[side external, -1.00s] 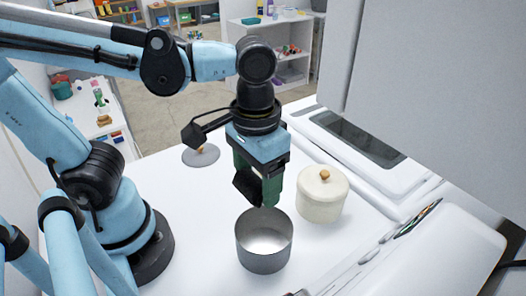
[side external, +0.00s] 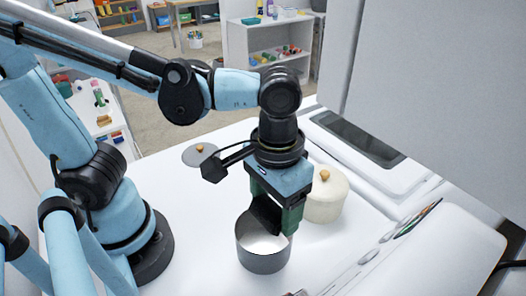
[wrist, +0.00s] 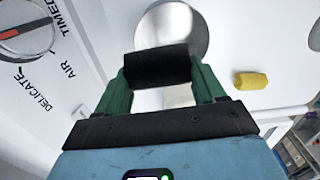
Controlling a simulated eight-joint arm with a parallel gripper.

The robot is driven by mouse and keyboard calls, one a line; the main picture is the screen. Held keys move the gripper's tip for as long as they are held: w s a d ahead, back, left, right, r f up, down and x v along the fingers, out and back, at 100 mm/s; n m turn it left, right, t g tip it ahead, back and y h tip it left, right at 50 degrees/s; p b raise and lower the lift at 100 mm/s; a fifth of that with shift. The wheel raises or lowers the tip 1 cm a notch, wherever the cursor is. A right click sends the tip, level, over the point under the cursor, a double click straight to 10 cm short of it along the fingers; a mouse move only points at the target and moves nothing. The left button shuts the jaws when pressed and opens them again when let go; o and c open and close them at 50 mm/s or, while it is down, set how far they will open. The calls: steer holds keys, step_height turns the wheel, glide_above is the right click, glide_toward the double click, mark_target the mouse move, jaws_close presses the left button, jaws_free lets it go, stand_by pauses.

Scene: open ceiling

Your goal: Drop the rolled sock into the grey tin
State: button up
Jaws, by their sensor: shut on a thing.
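The rolled sock (side external: 265,213) is a black roll, held between the green fingers of my gripper (side external: 277,220). In the wrist view the sock (wrist: 157,66) spans the gap between both fingers. The grey tin (side external: 262,257) is an open, round metal pot on the white top. In the side view the sock and fingertips overlap the tin's back rim. In the wrist view the tin (wrist: 172,22) shows beyond and below the sock, so the sock appears to be above its opening. The sock hides part of the tin's inside.
A cream lidded pot (side external: 327,205) stands close behind and right of the tin, partly hidden by my gripper. A grey lid (side external: 198,160) with a knob lies further back left. A yellow piece (wrist: 250,80) shows in the wrist view. White appliance panels border the right side.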

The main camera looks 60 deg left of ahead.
mark_target(275, 202)
steer(key=shift+f, duration=0.1)
steer(key=o, duration=1.1)
step_height(275, 202, up, 12)
steer(key=shift+r, duration=0.1)
steer(key=w+a+f+t, duration=0.2)
steer(key=a+f, duration=0.1)
steer(key=a, duration=0.2)
steer(key=w+a+f+t, duration=0.2)
steer(key=a+f, duration=0.1)
steer(key=a, duration=0.2)
steer(key=w+a+f+t, duration=0.2)
steer(key=a+f+t, duration=0.1)
steer(key=a+f, duration=0.1)
steer(key=shift+w+a, duration=0.4)
steer(key=shift+a, duration=0.45)
